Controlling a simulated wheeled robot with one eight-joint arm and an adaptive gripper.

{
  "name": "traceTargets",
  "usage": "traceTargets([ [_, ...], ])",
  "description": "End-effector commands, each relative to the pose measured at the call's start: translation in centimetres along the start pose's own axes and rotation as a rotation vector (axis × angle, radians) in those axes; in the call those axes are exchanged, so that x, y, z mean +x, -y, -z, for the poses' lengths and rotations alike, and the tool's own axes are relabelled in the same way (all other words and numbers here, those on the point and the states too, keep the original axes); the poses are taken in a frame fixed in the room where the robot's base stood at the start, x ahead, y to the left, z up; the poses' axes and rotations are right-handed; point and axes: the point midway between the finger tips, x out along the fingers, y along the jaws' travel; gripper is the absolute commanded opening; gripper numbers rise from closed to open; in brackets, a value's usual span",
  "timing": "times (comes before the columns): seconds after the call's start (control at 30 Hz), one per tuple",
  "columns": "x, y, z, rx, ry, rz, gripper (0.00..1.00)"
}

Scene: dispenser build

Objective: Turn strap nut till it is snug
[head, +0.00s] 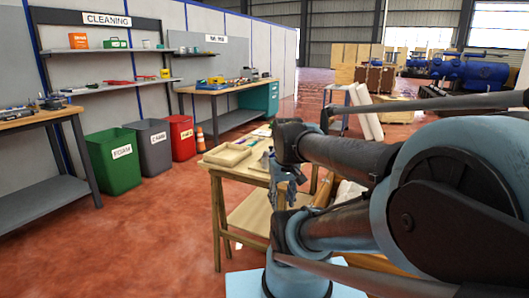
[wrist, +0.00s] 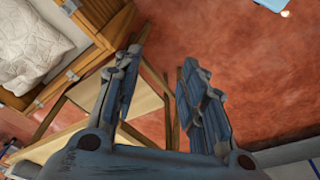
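My gripper (wrist: 161,60) points down past the edge of a wooden table in the wrist view. Its two blue-grey fingers are apart, with only red floor and a strip of wood showing between them. In the head view my gripper (head: 272,168) hangs at the right end of the wooden work table (head: 216,222), partly hidden by my arm. I cannot make out a strap or a strap nut in either view.
A shallow wooden tray (head: 227,154) lies on the table. In the wrist view a wooden crate (wrist: 88,52) holds a white bag (wrist: 32,40) at upper left. Green (head: 115,160), grey (head: 155,145) and red (head: 181,138) bins stand left. Red floor between is clear.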

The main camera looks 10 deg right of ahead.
Motion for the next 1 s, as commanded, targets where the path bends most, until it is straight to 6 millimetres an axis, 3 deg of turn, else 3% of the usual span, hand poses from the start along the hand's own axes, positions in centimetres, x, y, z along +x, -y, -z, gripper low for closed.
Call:
traceTargets([
  [0.2,-5.3,-0.8,6.4,-0.167,0.031,0.007,0.38],
  [0.5,-10.6,-1.9,15.7,-0.410,0.075,0.026,0.38],
  [0.7,-13.1,-2.7,22.1,-0.570,0.102,0.044,0.38],
  [1.0,-15.1,-3.9,31.5,-0.800,0.135,0.079,0.38],
])
